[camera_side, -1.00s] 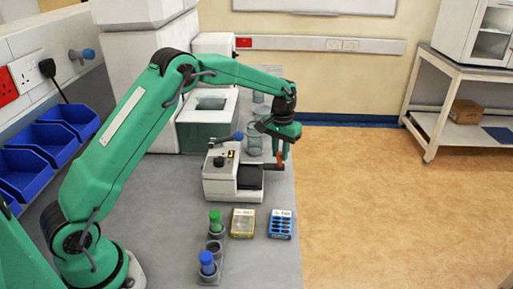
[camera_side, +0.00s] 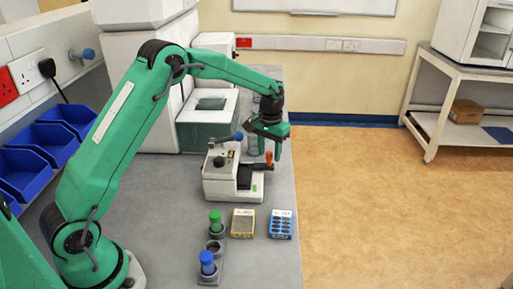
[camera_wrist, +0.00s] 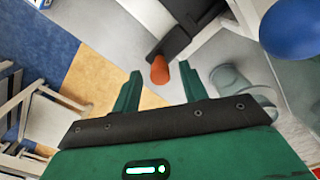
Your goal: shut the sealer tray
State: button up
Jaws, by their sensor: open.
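The sealer (camera_side: 222,187) is a white bench machine with a blue-knobbed lever, standing on the grey bench. An orange handle (camera_side: 268,158) stands at the tray's right end; I cannot tell whether the tray is fully in. My gripper (camera_side: 272,152) points down at the handle. In the wrist view, the orange handle (camera_wrist: 160,70) lies between the two green fingers of my open gripper (camera_wrist: 160,76), with gaps visible on both sides.
The bench's right edge is close to my gripper.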

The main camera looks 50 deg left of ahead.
jog(key=shift+r, duration=3.95)
jog(key=m, duration=0.5)
jog(key=shift+r, duration=0.1)
jog(key=m, duration=0.4)
jog(key=shift+f, duration=3.85)
grip_shut()
